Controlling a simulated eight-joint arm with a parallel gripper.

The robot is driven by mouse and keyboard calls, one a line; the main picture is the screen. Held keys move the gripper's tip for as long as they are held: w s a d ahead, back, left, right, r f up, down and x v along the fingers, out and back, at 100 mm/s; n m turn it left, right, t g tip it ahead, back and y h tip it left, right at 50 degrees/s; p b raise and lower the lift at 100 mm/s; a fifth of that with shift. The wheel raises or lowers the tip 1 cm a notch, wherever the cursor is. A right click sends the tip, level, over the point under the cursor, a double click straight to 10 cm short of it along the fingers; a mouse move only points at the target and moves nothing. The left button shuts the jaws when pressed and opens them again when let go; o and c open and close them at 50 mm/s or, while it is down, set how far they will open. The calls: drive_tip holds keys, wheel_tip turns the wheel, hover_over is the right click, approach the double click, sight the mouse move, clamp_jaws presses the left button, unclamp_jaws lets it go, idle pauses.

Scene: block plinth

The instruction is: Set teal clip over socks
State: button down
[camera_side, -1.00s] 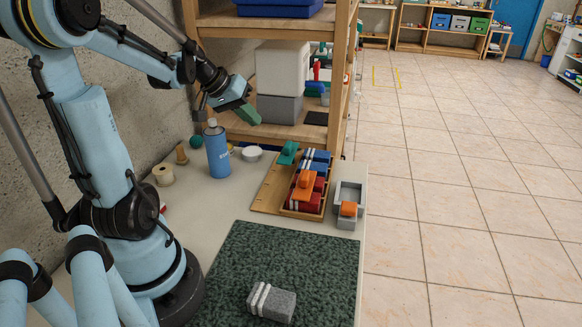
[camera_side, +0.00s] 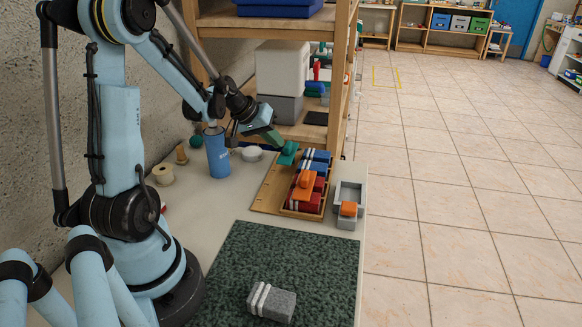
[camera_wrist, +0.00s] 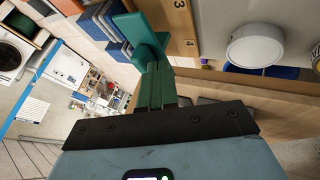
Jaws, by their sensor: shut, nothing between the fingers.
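The teal clip (camera_side: 288,151) sits at the left back of the wooden board, beside the striped blocks; it also shows in the wrist view (camera_wrist: 136,28). My gripper (camera_side: 278,140) has green fingers that are shut and empty, with the tips just above and left of the clip. In the wrist view the shut fingers (camera_wrist: 158,68) point at the clip; I cannot tell whether they touch it. Striped blue blocks (camera_side: 314,160) and red blocks (camera_side: 307,201) lie in the tray, with an orange clip (camera_side: 305,184) over the red ones. I cannot tell which blocks are the socks.
A grey striped block (camera_side: 271,301) lies on the dark green mat (camera_side: 300,255). A grey holder (camera_side: 348,190) with an orange piece stands right of the tray. A blue can (camera_side: 217,153) and white round lid (camera_side: 252,153) stand left. The wooden shelf (camera_side: 344,100) rises behind.

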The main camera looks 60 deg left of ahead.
idle(0.3)
drive_tip(key=w+d, duration=0.5)
drive_tip(key=shift+w+d, duration=0.25)
drive_tip(key=v, duration=1)
idle(0.4)
drive_tip(key=s+d+m, duration=0.3)
drive_tip(key=d+m, duration=0.1)
drive_tip(key=d, duration=0.5)
drive_tip(key=s+d+m, duration=0.3)
drive_tip(key=s+d, duration=0.1)
drive_tip(key=d, duration=0.5)
drive_tip(key=shift+d+m+y, duration=0.35)
drive_tip(key=shift+m+y, duration=0.05)
drive_tip(key=shift+s+f, duration=0.15)
